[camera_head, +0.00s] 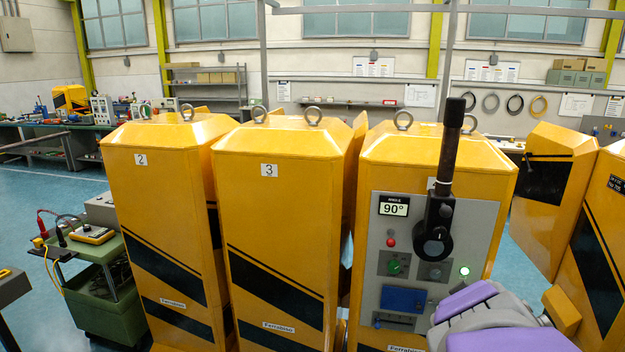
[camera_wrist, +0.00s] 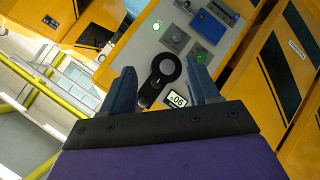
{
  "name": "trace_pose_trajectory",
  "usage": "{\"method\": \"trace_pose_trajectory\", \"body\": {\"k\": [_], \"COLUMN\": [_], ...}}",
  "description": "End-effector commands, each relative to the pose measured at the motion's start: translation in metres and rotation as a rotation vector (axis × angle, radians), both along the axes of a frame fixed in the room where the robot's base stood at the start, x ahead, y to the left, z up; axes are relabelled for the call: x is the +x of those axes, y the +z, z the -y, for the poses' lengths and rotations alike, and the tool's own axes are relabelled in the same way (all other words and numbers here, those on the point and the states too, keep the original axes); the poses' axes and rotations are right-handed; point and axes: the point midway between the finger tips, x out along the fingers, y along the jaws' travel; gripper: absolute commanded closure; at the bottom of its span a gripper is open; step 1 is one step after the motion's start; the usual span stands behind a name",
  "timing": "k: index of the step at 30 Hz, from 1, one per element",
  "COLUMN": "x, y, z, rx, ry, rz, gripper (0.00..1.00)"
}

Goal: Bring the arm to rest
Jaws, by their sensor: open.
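My gripper (camera_wrist: 162,66) shows in the wrist view with its two blue-grey fingers spread and nothing held. In that view the black round hub of the lever (camera_wrist: 166,68) appears between the fingers but beyond them. In the head view the lever (camera_head: 441,190) stands upright on the grey control panel (camera_head: 486,225) of the right-hand yellow cabinet. The angle display (camera_head: 393,206) reads 90°. My purple and grey arm (camera_head: 485,315) is folded at the lower right of the head view, below the lever and apart from it. My fingers cannot be made out there.
The panel has a red light (camera_head: 390,242), a green knob (camera_head: 394,267), a lit green button (camera_head: 464,271) and a blue block (camera_head: 403,299). Yellow cabinets 2 (camera_head: 160,200) and 3 (camera_head: 280,220) stand to the left. A green cart (camera_head: 100,290) stands at far left.

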Motion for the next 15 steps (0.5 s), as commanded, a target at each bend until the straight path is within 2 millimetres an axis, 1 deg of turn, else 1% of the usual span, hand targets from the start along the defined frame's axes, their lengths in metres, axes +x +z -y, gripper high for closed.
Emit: {"method": "trace_pose_trajectory", "body": {"k": [1,2,3,5,6,8,9,11,12,15], "x": [-0.021,-0.036,-0.055,-0.084,-0.105,-0.136,-0.158,-0.19,-0.21,-0.251], "y": [-0.014,-0.026,-0.04,-0.06,-0.072,-0.088,-0.098,-0.109,-0.114,-0.122], "z": [-0.008,-0.012,-0.02,-0.034,-0.045,-0.065,-0.078,-0.098,-0.11,-0.137], "rx": [0.069,0.115,0.174,0.261,0.316,0.396,0.443,0.506,0.541,0.603], "ry": [-0.049,-0.084,-0.126,-0.181,-0.215,-0.258,-0.287,-0.32,-0.338,-0.37], "rz": [-0.044,-0.081,-0.13,-0.21,-0.266,-0.355,-0.421,-0.512,-0.572,-0.7], "gripper": [0.4,0.4,0.4,0.4,0.4,0.4,0.4,0.4,0.4,0.4]}}
